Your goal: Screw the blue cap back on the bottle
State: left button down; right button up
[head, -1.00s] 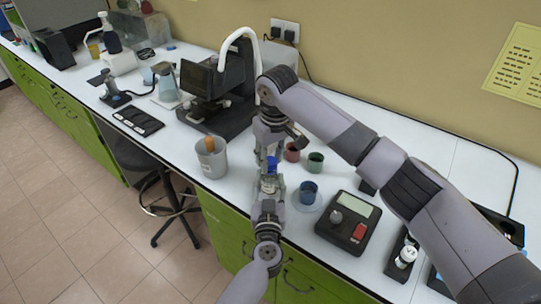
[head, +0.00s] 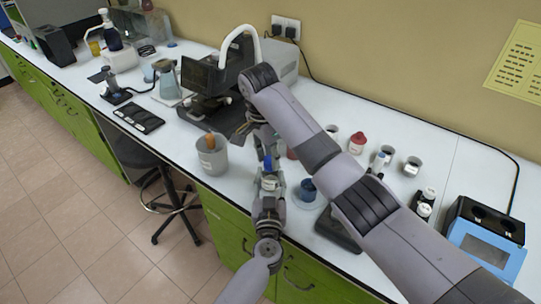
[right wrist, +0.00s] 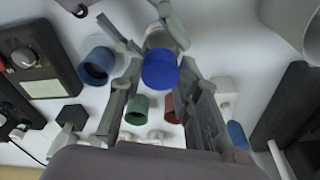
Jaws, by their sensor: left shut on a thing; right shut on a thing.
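The bottle (right wrist: 163,38) is a small pale container held upright at the bench's front edge; it also shows in the head view (head: 269,182). My left gripper (head: 268,188) is shut on its body. The blue cap (right wrist: 160,70) sits at the bottle's mouth, and it also shows in the head view (head: 267,164). My right gripper (right wrist: 160,76) comes from above, with a finger on each side of the cap, shut on it. I cannot tell how far the cap is seated on the thread.
A blue cup (head: 308,189) on a clear dish stands just right of the bottle. A grey beaker (head: 212,160) stands to the left. Green (right wrist: 137,109) and red (right wrist: 171,108) cups are close by. A black dial device (right wrist: 38,68) is near.

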jog(key=m, duration=0.5)
jog(key=shift+a+g, duration=0.15)
jog(key=shift+g, duration=0.15)
jog(key=m, duration=0.7)
jog(key=shift+w+g, duration=0.15)
jog(key=shift+g, duration=0.25)
jog(key=o, duration=0.7)
jog(key=shift+o, duration=0.2)
jog(key=shift+r, duration=2.25)
jog(key=shift+c, duration=0.5)
